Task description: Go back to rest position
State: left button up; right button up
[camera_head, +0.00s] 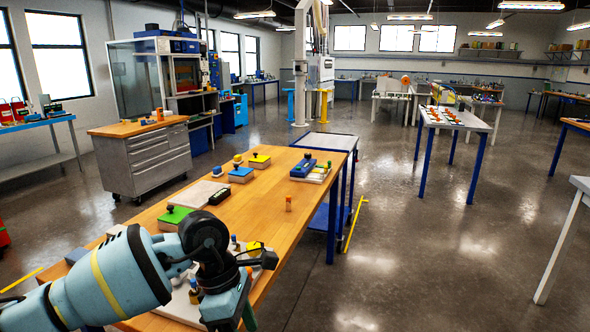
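My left arm comes in from the lower left over the near end of the wooden workbench (262,218). My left gripper (262,256) is at its end, dark and seen from above, over a pale tray (176,306) with small bottles. The arm hides part of the tray. The fingers are small in the picture, and I cannot tell whether they are open or shut. My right gripper is out of view.
The bench carries a green block (174,216), a white board (200,193), a blue box (303,168), yellow-topped blocks (259,161) and a small orange bottle (288,203). A grey drawer cabinet (148,162) stands left.

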pick_arm(q)
jog(key=s+d+n+g+h+p, duration=0.1)
jog(key=s+d+n+g+h, duration=0.2)
jog(key=s+d+n+h, duration=0.7)
jog(key=a+f+n+t+y+p, duration=0.15)
jog(key=a+f+n+t, duration=0.35)
jog(key=n+t, duration=0.8)
jog(key=a+f+n+t+y, duration=0.2)
jog(key=a+f+n+t, duration=0.4)
jog(key=n, duration=1.2)
jog(key=s+a+f+n+g+y, duration=0.2)
jog(key=s+a+f+n+y, duration=0.2)
jog(key=s+f, duration=0.5)
jog(key=s+a+f+n+g+y, duration=0.3)
jog(key=s+a+f+n, duration=0.3)
jog(key=s+f, duration=0.3)
jog(key=s+n+y, duration=0.1)
jog(key=s, duration=0.2)
jog(key=shift+s+a+p, duration=0.25)
jog(key=shift+s+p, duration=0.15)
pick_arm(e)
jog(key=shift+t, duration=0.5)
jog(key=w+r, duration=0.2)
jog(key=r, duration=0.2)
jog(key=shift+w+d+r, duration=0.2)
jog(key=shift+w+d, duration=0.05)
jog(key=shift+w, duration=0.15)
pick_arm(q)
jog(key=shift+f, duration=0.1)
